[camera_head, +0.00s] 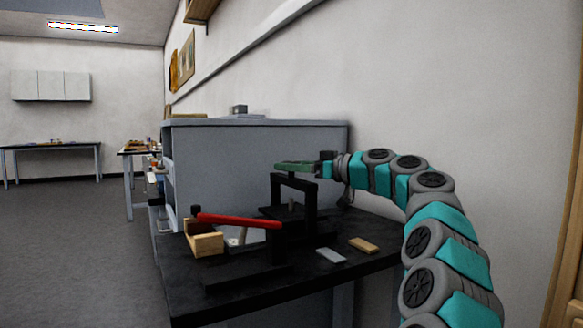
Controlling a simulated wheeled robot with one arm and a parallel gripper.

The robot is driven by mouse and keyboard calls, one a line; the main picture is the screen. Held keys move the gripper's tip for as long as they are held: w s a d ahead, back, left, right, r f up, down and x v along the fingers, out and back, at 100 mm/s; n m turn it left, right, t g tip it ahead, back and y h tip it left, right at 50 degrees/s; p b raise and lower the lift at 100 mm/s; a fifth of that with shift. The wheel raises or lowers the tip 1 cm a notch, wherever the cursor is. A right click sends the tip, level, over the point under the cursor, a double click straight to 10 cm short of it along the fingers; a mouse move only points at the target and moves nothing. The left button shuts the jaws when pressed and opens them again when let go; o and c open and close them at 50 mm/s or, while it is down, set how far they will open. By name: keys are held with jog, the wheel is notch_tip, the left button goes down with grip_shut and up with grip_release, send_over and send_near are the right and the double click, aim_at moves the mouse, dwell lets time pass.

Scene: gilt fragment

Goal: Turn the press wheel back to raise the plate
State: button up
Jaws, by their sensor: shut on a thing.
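The press (311,195) is a black frame on the dark bench top, close to the grey cabinet. Its green press wheel (293,167) sits flat on top and shows nearly edge-on. A dark flat plate (275,212) shows low in the frame, partly hidden by the uprights; its exact height cannot be told. My gripper (317,166) reaches in from the right at wheel height and is shut on the wheel's right side. The fingertips are small and dark here.
The grey cabinet (255,150) stands behind; the wall is at right.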

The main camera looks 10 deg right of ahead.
jog(key=shift+r+n+g+y+p, duration=0.2)
jog(key=shift+n+g+y+p, duration=0.5)
jog(key=shift+n+g+p, duration=0.5)
jog(key=shift+g+y+p, duration=0.5)
jog(key=shift+g+p, duration=0.2)
jog(key=shift+p, duration=0.3)
jog(key=o, duration=1.4)
jog(key=shift+f, duration=0.1)
jog(key=shift+v, duration=3.85)
